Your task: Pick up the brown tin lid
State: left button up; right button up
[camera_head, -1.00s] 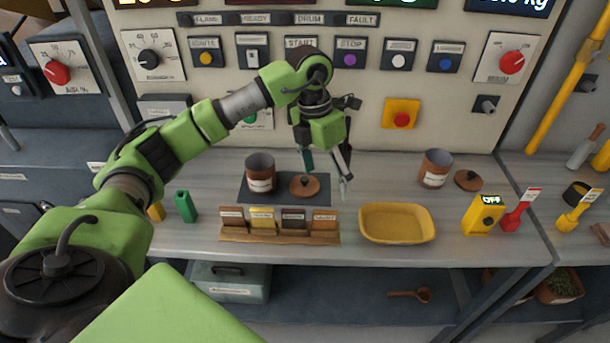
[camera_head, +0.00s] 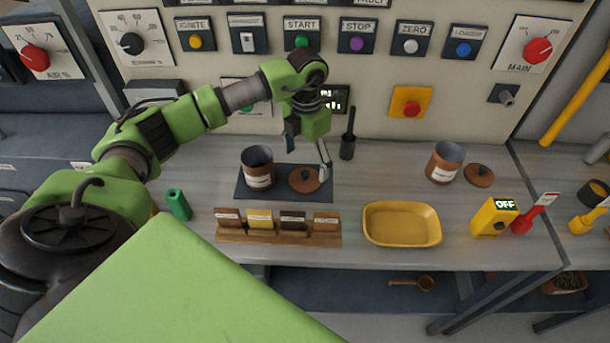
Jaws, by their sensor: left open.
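A round brown tin lid (camera_head: 304,180) with a small knob lies on a dark mat (camera_head: 246,190), beside an open brown tin (camera_head: 258,169) with a white label. Another brown lid (camera_head: 479,175) lies at the right of the counter beside a second open brown tin (camera_head: 444,163). My left gripper (camera_head: 307,157) is open, above and slightly behind the lid on the mat. Its fingers point down, and one comes close to the lid's right side; I cannot tell whether it touches. My right gripper is out of view.
A wooden rack (camera_head: 278,236) of labelled cards stands in front of the mat. A yellow tray (camera_head: 402,224), a yellow OFF box (camera_head: 493,217) and a green block (camera_head: 179,205) share the counter. The button panel (camera_head: 385,97) rises behind.

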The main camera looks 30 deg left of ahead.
aim_at(308, 172)
pick_arm(q)
notch_tip(308, 172, down, 3)
jog(key=shift+w+d+r+p, duration=0.1)
jog(key=shift+r+p, duration=0.1)
jog(key=shift+p, duration=0.95)
notch_tip(308, 172, down, 2)
jog(key=shift+w+f, duration=0.1)
jog(key=shift+f, duration=0.25)
jog(key=c, duration=0.9)
jog(key=shift+c, duration=0.2)
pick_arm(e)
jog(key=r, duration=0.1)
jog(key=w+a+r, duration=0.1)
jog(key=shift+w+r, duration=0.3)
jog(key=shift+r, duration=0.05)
